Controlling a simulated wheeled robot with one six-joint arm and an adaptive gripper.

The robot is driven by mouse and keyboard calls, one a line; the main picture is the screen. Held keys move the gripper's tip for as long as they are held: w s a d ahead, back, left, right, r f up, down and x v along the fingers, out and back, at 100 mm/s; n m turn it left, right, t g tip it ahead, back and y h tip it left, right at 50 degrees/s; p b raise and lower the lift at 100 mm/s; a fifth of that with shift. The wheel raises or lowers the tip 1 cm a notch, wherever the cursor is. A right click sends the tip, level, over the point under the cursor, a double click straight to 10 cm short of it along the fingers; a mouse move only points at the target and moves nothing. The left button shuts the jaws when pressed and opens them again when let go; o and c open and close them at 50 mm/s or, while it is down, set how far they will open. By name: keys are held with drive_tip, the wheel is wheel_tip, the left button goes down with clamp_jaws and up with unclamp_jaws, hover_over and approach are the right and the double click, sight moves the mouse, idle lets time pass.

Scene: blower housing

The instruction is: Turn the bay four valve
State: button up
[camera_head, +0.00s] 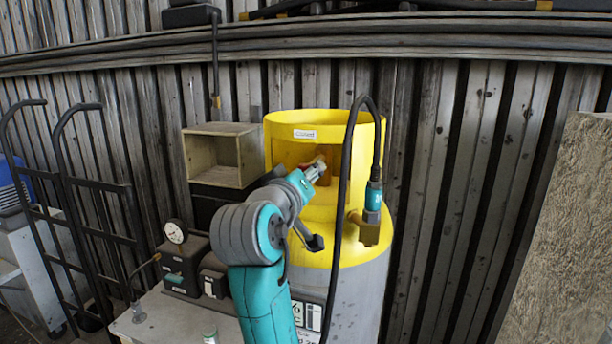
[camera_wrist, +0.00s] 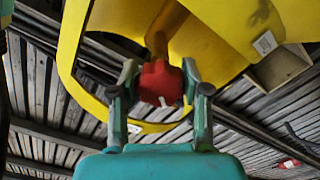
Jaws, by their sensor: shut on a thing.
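The valve's red knob (camera_wrist: 160,84) sits on a brownish-yellow stem (camera_wrist: 158,42) inside the yellow collar of a tank. In the wrist view my gripper (camera_wrist: 159,88) has one finger on each side of the knob and is shut on it. In the head view my gripper (camera_head: 315,168) reaches into the opening of the yellow collar (camera_head: 350,118) on the grey tank (camera_head: 362,292). The knob is largely hidden there by the gripper and collar. No bay number is readable.
A black hose (camera_head: 345,190) arches in front of the tank to a brass fitting (camera_head: 372,226) on its right. An open wooden box (camera_head: 240,152) and a gauge (camera_head: 175,232) are on the left. A black hand truck (camera_head: 98,215) stands further left. A rough brown block (camera_head: 565,240) stands right.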

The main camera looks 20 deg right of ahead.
drive_tip(key=n, duration=1.1)
drive_tip(key=shift+n, duration=0.4)
idle(0.3)
drive_tip(key=o, duration=1.2)
drive_tip(key=shift+c, duration=0.2)
drive_tip(key=v, duration=1.2)
